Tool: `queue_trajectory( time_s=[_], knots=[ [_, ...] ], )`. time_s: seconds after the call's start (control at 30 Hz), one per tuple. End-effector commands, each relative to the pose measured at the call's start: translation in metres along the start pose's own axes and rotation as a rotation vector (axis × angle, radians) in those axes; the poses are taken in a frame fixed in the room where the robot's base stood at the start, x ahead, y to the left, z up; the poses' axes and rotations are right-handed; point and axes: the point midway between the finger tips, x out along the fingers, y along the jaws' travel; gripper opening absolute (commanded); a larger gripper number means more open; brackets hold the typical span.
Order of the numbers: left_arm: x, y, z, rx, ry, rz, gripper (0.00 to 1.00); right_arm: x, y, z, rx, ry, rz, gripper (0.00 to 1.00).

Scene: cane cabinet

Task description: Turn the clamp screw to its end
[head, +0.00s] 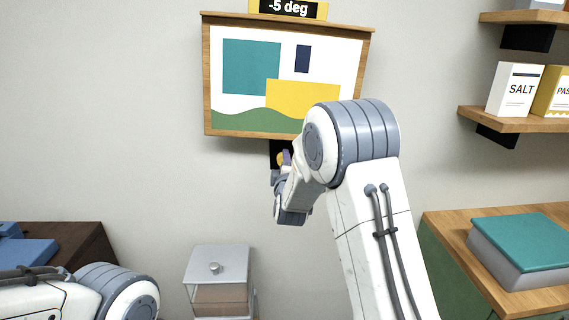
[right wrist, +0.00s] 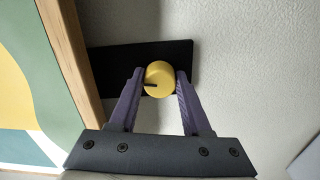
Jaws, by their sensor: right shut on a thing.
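In the head view the right gripper (head: 283,160) is just below the framed picture (head: 290,80), and my arm hides most of the knob. The picture hangs tilted, and a sign above it (head: 288,9) reads "-5 deg". My left gripper is out of view.
Shelves (head: 520,118) with a salt box (head: 515,90) and another box are on the right wall. A lidded glass box (head: 218,268) stands below. Blue items (head: 25,250) lie at left.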

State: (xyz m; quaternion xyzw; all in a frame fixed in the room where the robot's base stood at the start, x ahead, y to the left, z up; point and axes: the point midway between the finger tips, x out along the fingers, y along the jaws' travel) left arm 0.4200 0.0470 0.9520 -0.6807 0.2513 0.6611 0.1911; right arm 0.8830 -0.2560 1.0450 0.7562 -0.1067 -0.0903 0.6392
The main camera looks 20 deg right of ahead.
Motion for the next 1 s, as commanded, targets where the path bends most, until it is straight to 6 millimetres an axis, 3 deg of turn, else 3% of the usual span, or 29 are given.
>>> queue_trajectory(
  time_s=[0.4, 0.9, 0.93, 1.0],
  knots=[
    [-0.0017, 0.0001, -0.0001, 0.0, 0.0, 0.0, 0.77, -0.0003, -0.0005, -0.0011, -0.167, 0.003, -0.002, 0.0],
    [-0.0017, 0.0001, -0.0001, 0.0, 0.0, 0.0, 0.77, -0.0004, -0.0009, -0.0013, -0.185, 0.004, -0.002, 0.0],
    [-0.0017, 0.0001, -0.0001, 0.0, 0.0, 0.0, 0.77, -0.0004, -0.0009, -0.0013, -0.185, 0.004, -0.002, 0.52],
    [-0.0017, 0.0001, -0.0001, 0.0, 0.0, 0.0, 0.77, -0.0004, -0.0008, -0.0012, -0.185, 0.003, -0.002, 0.78]
  ],
)
